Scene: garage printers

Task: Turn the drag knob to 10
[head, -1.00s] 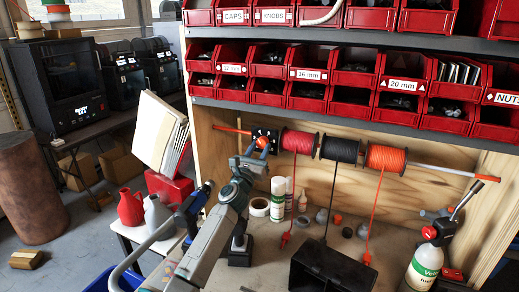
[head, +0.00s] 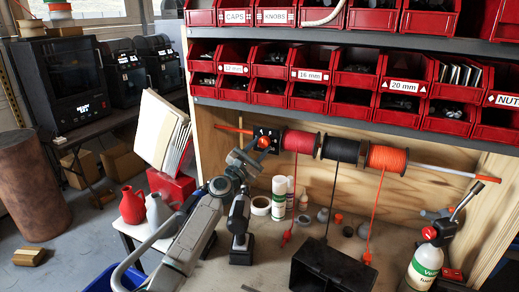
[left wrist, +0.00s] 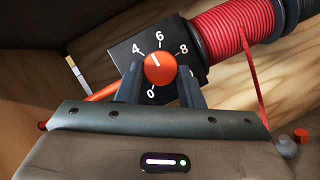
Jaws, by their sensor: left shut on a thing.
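The drag knob (left wrist: 160,68) is a round orange knob on a black dial plate (left wrist: 122,49) at the left end of the spool rod. In the left wrist view the numbers 0, 4, 6 and 8 show; 2 and 10 do not show, with fingers over the lower sides of the dial. The knob's white mark points up and slightly left, between 4 and 6. My left gripper (left wrist: 161,82) is shut on the knob, one dark finger on each side. In the head view the orange knob (head: 263,143) shows at the tip of my left arm.
Red (head: 297,141), black (head: 340,149) and orange (head: 387,158) spools sit right of the dial, their lines hanging down. A black bin (head: 330,268), white bottles (head: 279,197) and a green-labelled bottle (head: 424,268) stand on the bench. Red parts bins (head: 270,93) hang above.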

